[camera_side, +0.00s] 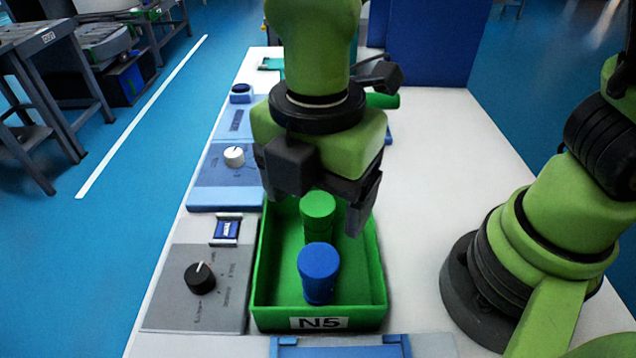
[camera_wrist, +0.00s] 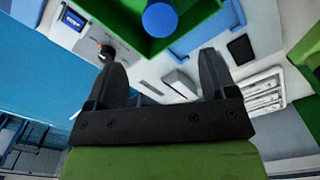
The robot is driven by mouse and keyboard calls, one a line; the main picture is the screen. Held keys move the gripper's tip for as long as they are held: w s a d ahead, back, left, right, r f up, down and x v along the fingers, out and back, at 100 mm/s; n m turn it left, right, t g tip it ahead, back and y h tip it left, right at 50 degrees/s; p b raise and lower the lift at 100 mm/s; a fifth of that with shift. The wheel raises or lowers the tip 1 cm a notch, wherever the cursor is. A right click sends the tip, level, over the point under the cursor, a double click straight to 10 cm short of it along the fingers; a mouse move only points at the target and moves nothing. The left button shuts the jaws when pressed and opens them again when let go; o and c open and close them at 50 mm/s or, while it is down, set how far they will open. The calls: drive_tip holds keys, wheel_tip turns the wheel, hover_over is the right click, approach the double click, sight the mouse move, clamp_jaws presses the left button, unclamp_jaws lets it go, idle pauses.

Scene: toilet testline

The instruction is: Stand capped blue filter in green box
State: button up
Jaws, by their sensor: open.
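The green box (camera_side: 375,291), labelled N5, stands on the white table; its edge also shows at the top of the wrist view (camera_wrist: 203,22). A blue capped filter (camera_side: 319,273) stands upright in the front part of the box. It also shows in the wrist view (camera_wrist: 160,19). A green capped filter (camera_side: 318,216) stands upright behind it in the same box. My gripper (camera_side: 318,215) is open above the rear part of the box, with nothing seen between its fingers. In the wrist view the fingers (camera_wrist: 163,75) are apart and empty.
Left of the box are a grey panel with a black knob (camera_side: 200,278), a small blue switch (camera_side: 227,229) and a blue panel with a white knob (camera_side: 234,156). A blue fixture (camera_side: 340,347) lies in front.

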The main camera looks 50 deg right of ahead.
drive_tip(key=s+d+r+m+t+y, duration=0.1)
drive_tip(key=d+r+m, duration=0.5)
drive_tip(key=m, duration=0.6)
drive_tip(key=s+d+r+m+t+y, duration=0.1)
drive_tip(key=s+d+r+m+t, duration=0.3)
drive_tip(key=d+m, duration=0.5)
wheel_tip(320, 180, up, 3)
drive_tip(key=m+t, duration=0.2)
drive_tip(key=m, duration=0.2)
drive_tip(key=shift+d, duration=0.2)
drive_tip(key=shift+s+r, duration=0.1)
